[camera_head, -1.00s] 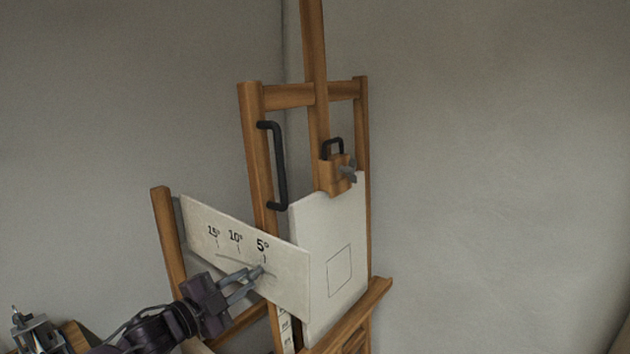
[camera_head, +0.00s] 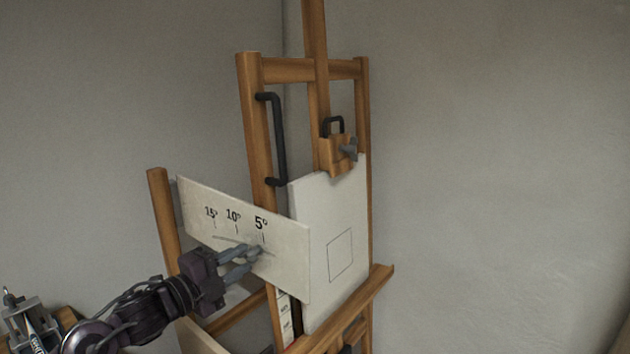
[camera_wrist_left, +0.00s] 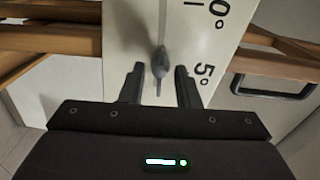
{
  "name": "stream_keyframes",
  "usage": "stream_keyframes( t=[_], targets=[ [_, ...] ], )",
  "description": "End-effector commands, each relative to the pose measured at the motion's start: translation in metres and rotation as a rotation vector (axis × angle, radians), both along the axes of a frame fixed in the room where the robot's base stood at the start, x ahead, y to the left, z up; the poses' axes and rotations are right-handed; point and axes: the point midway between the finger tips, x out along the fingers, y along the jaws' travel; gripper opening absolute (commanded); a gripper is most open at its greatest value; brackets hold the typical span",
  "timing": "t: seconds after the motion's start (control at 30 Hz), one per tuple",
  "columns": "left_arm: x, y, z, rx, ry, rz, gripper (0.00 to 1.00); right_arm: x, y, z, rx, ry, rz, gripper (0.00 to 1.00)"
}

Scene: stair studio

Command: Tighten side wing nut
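The side wing nut (camera_wrist_left: 159,62) is grey and sits on the pale angle plate (camera_head: 197,200) near the 5° mark. In the left wrist view it lies between the fingertips of my left gripper (camera_wrist_left: 160,74), with its narrow edge toward the camera and a gap on each side. My left gripper (camera_head: 254,254) is open in the head view, its fingers reaching to the plate's face. There the fingers largely hide the nut. My right gripper is not in view.
The wooden easel (camera_head: 249,120) has a black handle (camera_head: 279,140) on its post. A white canvas (camera_head: 340,205) rests on its ledge (camera_head: 375,285) under an upper clamp with another grey wing nut (camera_head: 348,149). A grey metal device (camera_head: 30,320) stands at the lower left.

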Motion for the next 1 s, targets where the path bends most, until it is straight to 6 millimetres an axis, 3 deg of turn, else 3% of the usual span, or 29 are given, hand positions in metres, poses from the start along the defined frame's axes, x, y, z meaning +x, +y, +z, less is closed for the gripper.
stream_keyframes(
  t=[0.17,0.7,1.0],
  targets=[
    [-0.003,0.003,-0.001,-0.001,0.001,0.001,0.29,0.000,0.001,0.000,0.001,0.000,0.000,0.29],
    [-0.043,0.035,-0.002,0.000,0.003,0.002,0.29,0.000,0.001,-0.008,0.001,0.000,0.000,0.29],
    [-0.047,0.037,0.000,-0.002,0.000,0.000,0.29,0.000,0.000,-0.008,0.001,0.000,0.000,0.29]
  ],
)
